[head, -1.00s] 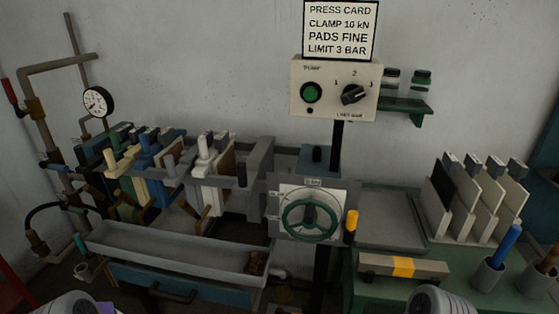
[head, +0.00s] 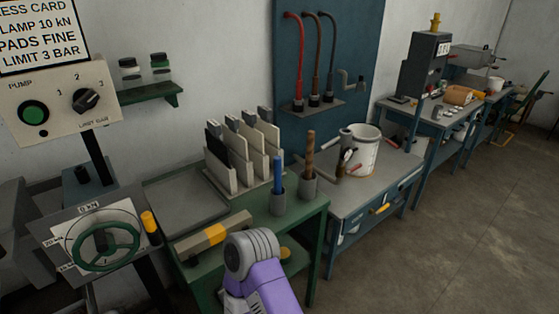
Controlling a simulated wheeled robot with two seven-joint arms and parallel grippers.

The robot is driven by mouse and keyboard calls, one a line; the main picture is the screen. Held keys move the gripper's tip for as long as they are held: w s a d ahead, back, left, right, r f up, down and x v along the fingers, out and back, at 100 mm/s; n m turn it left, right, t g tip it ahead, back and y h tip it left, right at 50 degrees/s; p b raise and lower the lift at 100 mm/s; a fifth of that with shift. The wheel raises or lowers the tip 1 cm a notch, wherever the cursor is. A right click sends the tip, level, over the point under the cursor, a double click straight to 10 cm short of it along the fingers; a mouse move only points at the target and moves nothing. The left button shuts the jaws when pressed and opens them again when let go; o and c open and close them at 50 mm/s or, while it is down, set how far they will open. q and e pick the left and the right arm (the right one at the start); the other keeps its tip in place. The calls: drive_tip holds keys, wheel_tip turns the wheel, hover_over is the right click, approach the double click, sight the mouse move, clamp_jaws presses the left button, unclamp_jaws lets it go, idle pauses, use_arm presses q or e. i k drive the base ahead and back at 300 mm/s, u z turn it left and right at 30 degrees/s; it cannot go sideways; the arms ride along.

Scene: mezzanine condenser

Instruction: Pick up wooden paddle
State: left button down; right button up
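No thing is clearly readable as a whole wooden paddle. A tan-grey bar with a yellow band (head: 234,223) lies at the table's front left. A purple and grey part of my arm shows at the bottom, in front of the table. Neither gripper is in view.
A rack of upright plates (head: 222,180) and a flat grey tray (head: 183,210) share the green table (head: 313,226). A handwheel (head: 101,243) stands to the left. A white bucket (head: 360,155) is on the bench to the right. Open floor (head: 450,250) lies at right.

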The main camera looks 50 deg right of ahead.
sight(310, 134)
drive_tip(key=z, duration=1.9)
